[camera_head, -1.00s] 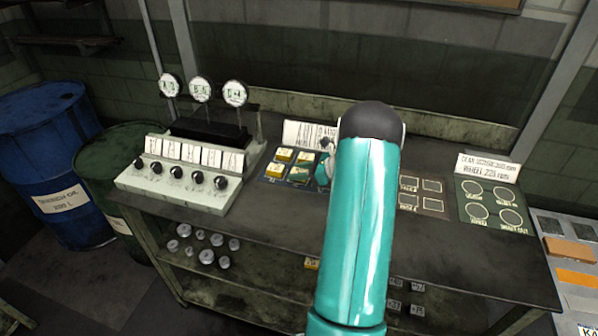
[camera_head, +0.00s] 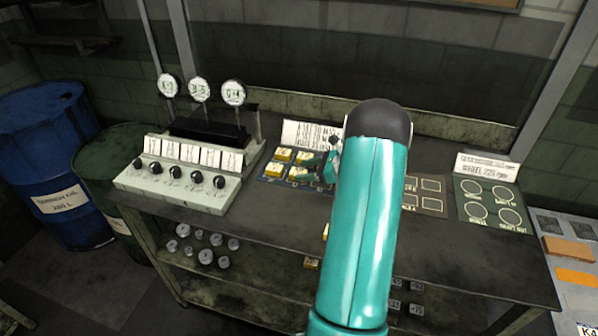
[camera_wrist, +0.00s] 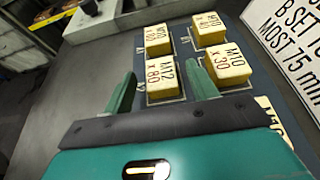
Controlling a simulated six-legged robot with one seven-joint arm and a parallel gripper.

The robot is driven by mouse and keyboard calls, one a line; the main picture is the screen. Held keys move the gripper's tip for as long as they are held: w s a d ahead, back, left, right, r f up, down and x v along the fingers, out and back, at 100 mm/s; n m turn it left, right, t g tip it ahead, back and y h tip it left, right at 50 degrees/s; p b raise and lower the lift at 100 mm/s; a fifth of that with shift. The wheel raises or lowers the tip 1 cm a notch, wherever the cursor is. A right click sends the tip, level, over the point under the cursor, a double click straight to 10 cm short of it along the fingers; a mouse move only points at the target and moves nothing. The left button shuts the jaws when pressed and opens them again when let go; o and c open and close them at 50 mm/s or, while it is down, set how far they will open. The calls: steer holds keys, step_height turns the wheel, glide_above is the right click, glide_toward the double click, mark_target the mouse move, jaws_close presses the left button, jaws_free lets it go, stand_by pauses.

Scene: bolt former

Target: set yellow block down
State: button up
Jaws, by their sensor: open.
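Several yellow blocks with printed sizes stand on a dark blue mat (camera_head: 264,178) in the head view. In the wrist view, the block marked M12 x 80 (camera_wrist: 162,82) sits in an outlined square on the mat, between and slightly beyond my fingertips. My gripper (camera_wrist: 160,88) is open around its near side; finger contact cannot be told. Blocks M10 x 30 (camera_wrist: 229,64) and two farther ones (camera_wrist: 158,40) (camera_wrist: 209,29) stand close by. In the head view my gripper (camera_head: 316,172) is at the mat's right part, partly hidden by my arm.
A control box (camera_head: 180,180) with knobs and gauges stands left of the mat. A brown mat (camera_head: 425,200) and a green mat with circles (camera_head: 495,205) lie to the right. A white sign (camera_head: 305,134) stands behind. The bench front (camera_head: 270,215) is clear.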

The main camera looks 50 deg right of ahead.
steer(key=v, duration=0.9)
steer(key=w+a+r+n+g, duration=0.15)
steer(key=a+r+n, duration=0.25)
steer(key=a, duration=0.5)
steer(key=w+a+r+n+g, duration=0.1)
steer(key=a+r+n+g, duration=0.3)
steer(key=a, duration=0.5)
steer(key=w+a+r+n+g, duration=0.2)
steer(key=a+r+n, duration=0.3)
steer(key=a, duration=0.4)
steer(key=s+a+r+n+h, duration=0.2)
steer(key=s+a+n+h, duration=0.1)
steer(key=s+a+n, duration=0.4)
steer(key=s+a+r+n+h, duration=0.3)
steer(key=s+a+n, duration=0.4)
steer(key=a+n, duration=0.3)
steer(key=shift+s+a+n+t, duration=0.35)
steer(key=shift+a+t, duration=0.1)
steer(key=shift+a, duration=0.7)
steer(key=shift+r, duration=0.15)
steer(key=shift+c, duration=0.2)
